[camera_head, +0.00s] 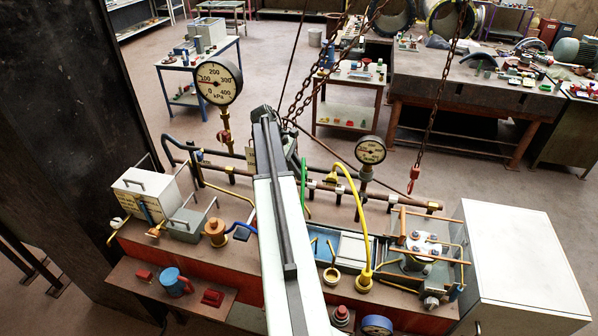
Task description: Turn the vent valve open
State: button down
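No part is clearly labelled as the vent valve, so I cannot tell which one it is. A red-handled fitting (222,137) sits on the stem below the large left pressure gauge (218,80). A red and black knob (341,317) is at the bottom edge, beside a blue round part (376,325). My pale arm reaches up through the middle of the picture and covers part of the bench. My gripper's fingers are hidden; only dark parts show at the arm's far end.
A smaller gauge (370,151) stands on the horizontal pipe (400,201). Chains hang above, one with a red hook (413,180). A yellow hose (352,190) arches right of my arm. A white cabinet (520,255) bounds the right, a dark panel (75,100) the left.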

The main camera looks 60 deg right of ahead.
jog(key=c, duration=1.5)
grip_release()
jog(key=p+v, duration=0.6)
jog(key=v, duration=0.1)
jog(key=shift+w+r+p, duration=0.25)
jog(key=shift+r+p, duration=0.1)
